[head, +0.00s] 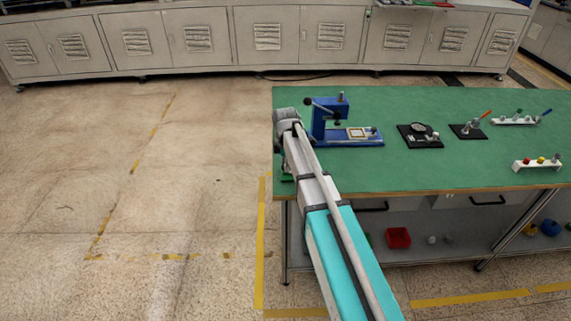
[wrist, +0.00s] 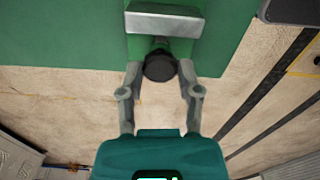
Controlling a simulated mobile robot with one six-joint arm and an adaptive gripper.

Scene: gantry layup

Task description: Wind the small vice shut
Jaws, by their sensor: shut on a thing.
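The small vice shows in the wrist view with a pale metal jaw block (wrist: 165,20) on a green body (wrist: 144,47). Its round black knob (wrist: 160,67) sticks out past the edge of the green bench top. My gripper (wrist: 160,74) is shut on the knob, one finger on each side of it. How wide the vice jaws stand apart cannot be told from this view. In the head view my arm covers most of the bench's left edge, and my fingers are hidden there.
On the green bench (head: 420,175) a blue press (head: 330,120) stands close right of my arm. Two black fixtures (head: 420,142) and white racks (head: 538,165) lie further right. A red bin (head: 398,238) sits on the shelf below. The floor left of the bench is clear.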

